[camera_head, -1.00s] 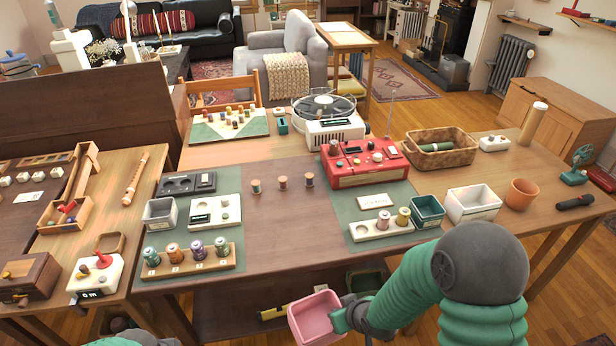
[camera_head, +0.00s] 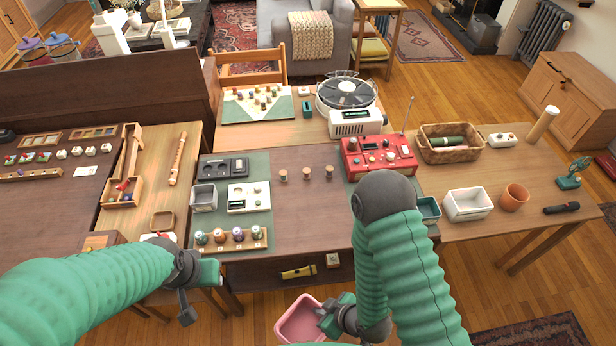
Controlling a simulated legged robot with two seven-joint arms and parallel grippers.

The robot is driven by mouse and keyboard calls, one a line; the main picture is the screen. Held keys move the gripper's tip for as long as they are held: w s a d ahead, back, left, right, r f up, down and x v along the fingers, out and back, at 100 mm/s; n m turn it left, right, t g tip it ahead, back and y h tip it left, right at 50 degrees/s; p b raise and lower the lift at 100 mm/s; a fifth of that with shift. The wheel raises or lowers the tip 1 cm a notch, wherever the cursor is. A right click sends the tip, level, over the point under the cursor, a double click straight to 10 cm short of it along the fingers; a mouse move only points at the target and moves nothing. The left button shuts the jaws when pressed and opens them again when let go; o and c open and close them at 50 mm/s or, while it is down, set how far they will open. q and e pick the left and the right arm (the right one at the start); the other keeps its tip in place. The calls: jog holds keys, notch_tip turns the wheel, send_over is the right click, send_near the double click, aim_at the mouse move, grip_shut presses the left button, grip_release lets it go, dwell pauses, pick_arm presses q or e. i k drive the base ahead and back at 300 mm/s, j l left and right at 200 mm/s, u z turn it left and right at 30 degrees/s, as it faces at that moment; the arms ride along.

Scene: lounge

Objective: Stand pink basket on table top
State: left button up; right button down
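The pink basket (camera_head: 298,322) is at the bottom middle of the head view, held in front of and below the table's near edge. My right gripper (camera_head: 325,317) is at the basket's right wall and appears shut on it. My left gripper (camera_head: 200,290) is in front of the table's left part; its fingers are too small and angled to tell open from shut. The table top (camera_head: 308,226) has a bare brown stretch in its middle, in front of three small spools (camera_head: 306,174).
A spool rack (camera_head: 228,240) stands at the table's front left. A red radio (camera_head: 378,156), a white bin (camera_head: 467,204) and a terracotta pot (camera_head: 514,197) stand to the right. A yellow flashlight (camera_head: 298,272) lies on the shelf below. My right arm hides part of the table.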

aim_at(313, 218)
jog(key=i, duration=0.85)
